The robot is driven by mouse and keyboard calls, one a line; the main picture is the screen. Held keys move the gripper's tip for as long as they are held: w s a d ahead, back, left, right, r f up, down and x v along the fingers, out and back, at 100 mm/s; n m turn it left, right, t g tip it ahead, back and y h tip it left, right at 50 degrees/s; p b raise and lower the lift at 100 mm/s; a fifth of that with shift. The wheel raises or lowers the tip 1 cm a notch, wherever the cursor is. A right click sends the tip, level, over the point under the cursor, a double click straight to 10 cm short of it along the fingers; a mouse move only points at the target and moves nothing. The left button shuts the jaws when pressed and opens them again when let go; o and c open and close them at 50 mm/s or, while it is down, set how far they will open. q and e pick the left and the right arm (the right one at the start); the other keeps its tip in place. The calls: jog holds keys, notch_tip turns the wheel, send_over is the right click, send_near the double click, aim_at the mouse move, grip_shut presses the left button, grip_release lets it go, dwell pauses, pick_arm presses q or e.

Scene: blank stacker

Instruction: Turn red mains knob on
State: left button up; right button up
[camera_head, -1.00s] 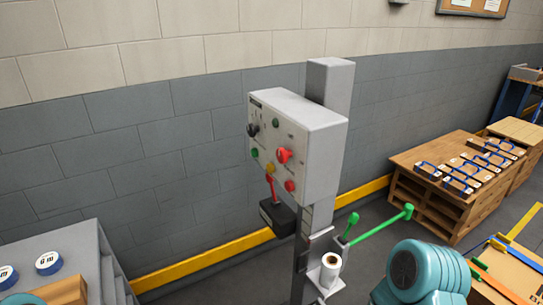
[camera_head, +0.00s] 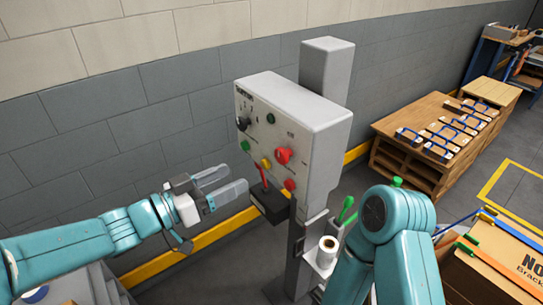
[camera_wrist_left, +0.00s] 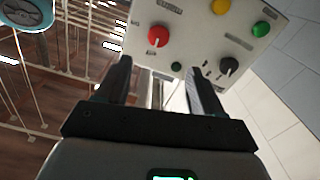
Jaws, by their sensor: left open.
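The red mains knob (camera_head: 284,155) is on the front of a grey control panel (camera_head: 300,105) fixed to a post. In the left wrist view the red knob (camera_wrist_left: 158,36) shows beyond the fingers, near the left finger. My left gripper (camera_head: 236,178) is open and empty, left of the panel's lower front and apart from the knob. Its two dark fingers (camera_wrist_left: 158,85) point at the panel in the wrist view. My right arm shows at lower right, but its gripper is not in view.
The panel also has a black knob (camera_head: 242,123), a yellow button (camera_head: 266,163), a red button (camera_head: 290,184) and green ones. A paper roll (camera_head: 328,247) is on the post.

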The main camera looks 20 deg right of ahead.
aim_at(279, 157)
pick_arm(q)
jog(key=p+x, duration=0.1)
jog(key=x, duration=0.9)
jog(key=shift+d+p, duration=0.35)
jog(key=shift+d, duration=0.45)
jog(key=shift+w, duration=0.1)
jog(key=c, duration=1.1)
